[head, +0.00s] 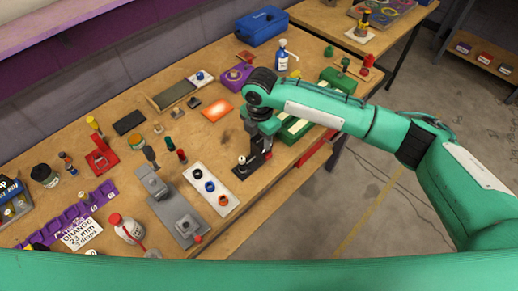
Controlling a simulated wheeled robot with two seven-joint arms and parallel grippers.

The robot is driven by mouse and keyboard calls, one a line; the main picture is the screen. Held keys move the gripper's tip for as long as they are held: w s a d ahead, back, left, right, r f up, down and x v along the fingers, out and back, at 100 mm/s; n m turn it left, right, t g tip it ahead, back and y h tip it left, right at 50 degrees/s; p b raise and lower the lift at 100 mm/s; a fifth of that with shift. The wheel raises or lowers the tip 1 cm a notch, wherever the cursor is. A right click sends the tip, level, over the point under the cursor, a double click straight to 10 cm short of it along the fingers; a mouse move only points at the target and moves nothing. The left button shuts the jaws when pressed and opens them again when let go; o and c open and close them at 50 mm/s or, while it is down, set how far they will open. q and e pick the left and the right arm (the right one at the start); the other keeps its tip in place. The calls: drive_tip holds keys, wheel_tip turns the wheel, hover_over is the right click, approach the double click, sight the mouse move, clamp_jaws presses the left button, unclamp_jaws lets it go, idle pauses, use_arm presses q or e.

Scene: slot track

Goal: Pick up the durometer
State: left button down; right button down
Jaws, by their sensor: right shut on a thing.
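My right gripper (262,150) points down over the workbench, right of the white plate with rings. It is shut on a small dark upright thing, which I take to be the durometer; the gripper and wrist hide most of it. The gripped thing is at or just above a dark base plate (243,172) that has a small pale knob on it. I cannot tell whether it touches the plate. My left gripper is not in view.
A white plate (228,207) with coloured rings and a grey fixture (165,203) lie left of the gripper. An orange pad (217,108), a purple block (236,78) and a green-and-white tray (293,128) are nearby. The bench edge drops off at the right.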

drive_tip(key=shift+r, duration=0.1)
wheel_tip(320, 180, up, 20)
drive_tip(key=b, duration=0.3)
drive_tip(key=shift+f, duration=0.2)
idle(0.3)
drive_tip(key=shift+f+b, duration=1.85)
drive_tip(key=shift+f, duration=8.1)
